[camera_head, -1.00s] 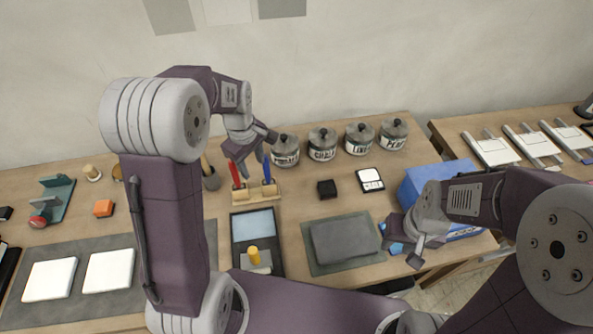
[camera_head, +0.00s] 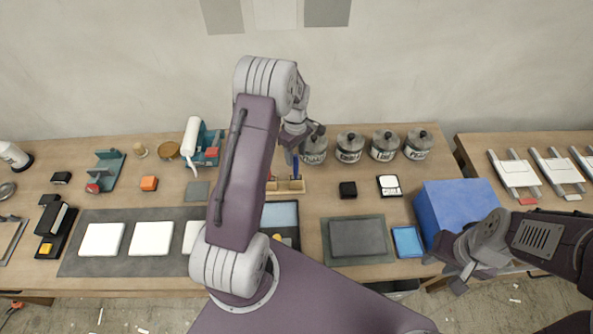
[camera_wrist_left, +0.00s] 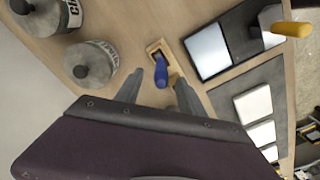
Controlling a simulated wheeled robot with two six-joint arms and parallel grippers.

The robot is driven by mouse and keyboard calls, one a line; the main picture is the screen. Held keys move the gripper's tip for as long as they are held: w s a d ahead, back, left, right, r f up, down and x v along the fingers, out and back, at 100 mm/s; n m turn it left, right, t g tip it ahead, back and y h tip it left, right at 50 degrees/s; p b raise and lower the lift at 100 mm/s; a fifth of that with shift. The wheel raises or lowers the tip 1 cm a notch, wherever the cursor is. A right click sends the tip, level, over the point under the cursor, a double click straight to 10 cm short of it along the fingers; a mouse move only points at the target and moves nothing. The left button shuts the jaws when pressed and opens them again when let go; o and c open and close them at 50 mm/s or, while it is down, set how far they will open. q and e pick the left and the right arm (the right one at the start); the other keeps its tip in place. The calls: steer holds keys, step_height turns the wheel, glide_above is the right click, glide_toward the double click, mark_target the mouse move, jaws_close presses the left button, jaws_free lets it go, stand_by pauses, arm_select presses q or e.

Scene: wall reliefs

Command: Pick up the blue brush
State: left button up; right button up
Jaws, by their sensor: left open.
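The blue brush (camera_head: 295,168) stands upright in a small wooden holder (camera_head: 292,187) on the table. In the left wrist view the blue brush (camera_wrist_left: 161,77) shows between the two fingers of my open left gripper (camera_wrist_left: 160,90), with no visible contact. In the head view my left gripper (camera_head: 304,144) is just above and behind the brush handle. The red brush beside it is mostly hidden behind my left arm. My right gripper (camera_head: 446,273) is open and empty near the front of the blue box.
Several lidded jars (camera_head: 350,147) stand close to the right of my left gripper. A blue box (camera_head: 455,207) is at the table's right end. A dark pad (camera_head: 358,238), a blue tray (camera_head: 408,241) and a black cube (camera_head: 348,190) lie in front.

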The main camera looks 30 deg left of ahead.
mark_target(296, 164)
arm_select(q)
step_height(296, 164, down, 5)
steer(key=p, duration=0.2)
steer(key=shift+s+p, duration=0.1)
steer(key=shift+p, duration=0.25)
steer(key=shift+f, duration=0.15)
jaws_close()
